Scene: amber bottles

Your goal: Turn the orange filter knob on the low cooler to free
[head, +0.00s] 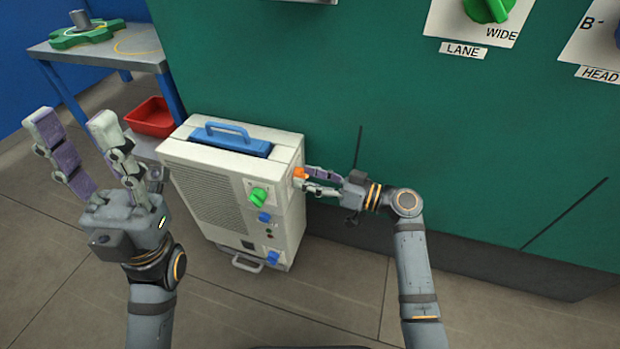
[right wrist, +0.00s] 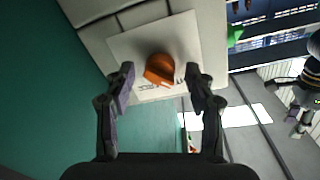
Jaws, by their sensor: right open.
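The low cooler (head: 225,190) is a cream box standing on the floor against the green wall. Its orange filter knob (head: 299,173) is on its right side and also shows in the right wrist view (right wrist: 159,68), on a pale plate with lettering too small to read. My right gripper (head: 306,179) is open at that side, its fingertips on either side of the knob; in the right wrist view (right wrist: 160,82) gaps show between knob and fingers. My left gripper (head: 72,120) is open and empty, raised to the left of the cooler.
The cooler front carries a green knob (head: 259,196) and blue knobs (head: 264,217); a blue handle (head: 228,131) is on top. A red bin (head: 152,117) and blue table (head: 95,50) stand behind left. The green wall (head: 400,140) is close beside my right arm.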

